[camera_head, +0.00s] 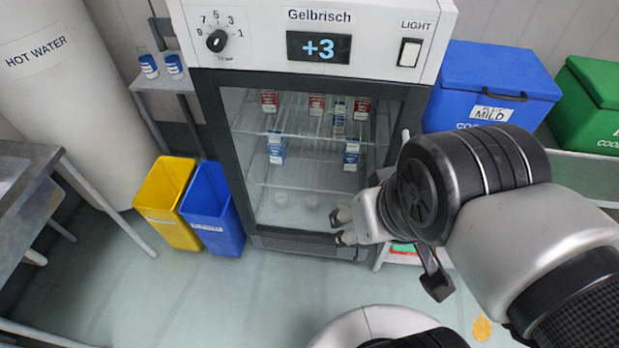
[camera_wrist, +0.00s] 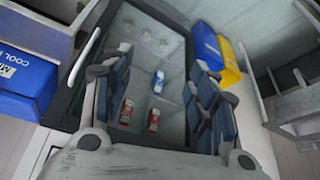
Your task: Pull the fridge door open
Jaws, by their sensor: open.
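The fridge (camera_head: 318,60) has a dark-framed glass door (camera_head: 213,130) that looks shut. Its pale handle (camera_head: 405,136) shows at the door's right edge, mostly hidden behind my arm. In the wrist view the handle (camera_wrist: 83,57) is a light curved bar on the dark frame, left of the left finger. My gripper (camera_head: 343,227) is open and empty in front of the lower right part of the door. In the wrist view my gripper (camera_wrist: 150,72) spans the glass, with the handle outside its fingers. I see no contact with the handle.
A yellow bin (camera_head: 165,200) and a blue bin (camera_head: 212,210) stand left of the fridge. A blue cooler (camera_head: 490,85) and a green cooler (camera_head: 590,105) sit on the right. Cartons (camera_head: 276,148) stand inside. Floor (camera_head: 190,290) in front is clear.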

